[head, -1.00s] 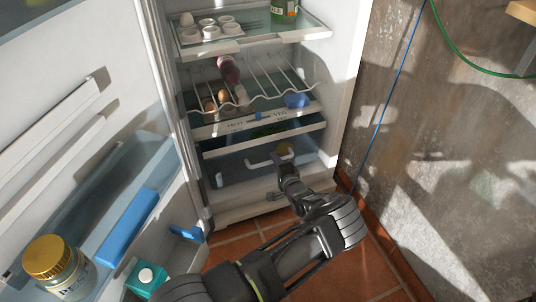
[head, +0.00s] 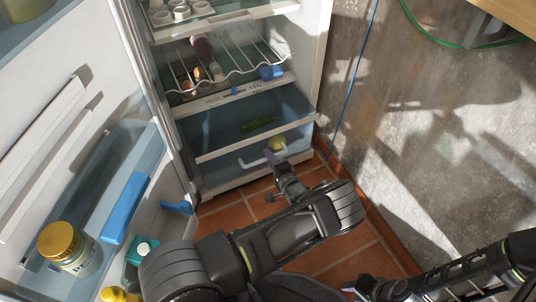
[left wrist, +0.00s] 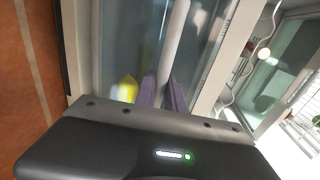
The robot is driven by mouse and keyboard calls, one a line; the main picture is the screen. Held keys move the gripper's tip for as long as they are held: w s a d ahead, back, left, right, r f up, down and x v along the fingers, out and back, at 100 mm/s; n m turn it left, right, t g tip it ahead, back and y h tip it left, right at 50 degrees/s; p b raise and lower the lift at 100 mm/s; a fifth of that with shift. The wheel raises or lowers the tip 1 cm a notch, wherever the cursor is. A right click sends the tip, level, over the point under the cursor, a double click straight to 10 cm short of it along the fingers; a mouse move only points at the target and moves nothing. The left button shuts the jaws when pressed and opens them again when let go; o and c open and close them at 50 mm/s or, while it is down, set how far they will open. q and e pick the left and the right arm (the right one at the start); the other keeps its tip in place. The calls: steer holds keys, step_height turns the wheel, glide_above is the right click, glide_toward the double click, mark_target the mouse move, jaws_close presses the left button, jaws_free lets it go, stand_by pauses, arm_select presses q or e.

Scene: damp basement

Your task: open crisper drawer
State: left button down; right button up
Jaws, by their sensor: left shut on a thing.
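The crisper drawer (head: 225,168) is a clear bluish bin with a white top edge at the bottom of the open fridge. It stands pulled out, and its inside shows. A green vegetable (head: 258,125) lies in it, and a yellow item (head: 277,143) shows near its front. My left gripper (head: 271,158) is shut on the white bar handle (head: 248,163) at the drawer front. In the left wrist view the purple fingers (left wrist: 163,95) flank the white handle bar (left wrist: 175,40). My right gripper (head: 362,287) is at the bottom, clear of the drawer; its jaws are unclear.
The open fridge door (head: 75,140) stands at left, with a gold-lidded jar (head: 68,247) and blue parts on it. A wire rack (head: 225,65) is above the drawer. A rough wall (head: 420,130) rises at right. The tiled floor (head: 235,215) before the fridge is free.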

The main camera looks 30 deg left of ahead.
arm_select(q)
steer(key=c, duration=1.4)
jaws_free()
steer(key=p+v, duration=0.2)
steer(key=v, duration=0.5)
steer(key=shift+s+d, duration=0.25)
steer(key=shift+d, duration=0.1)
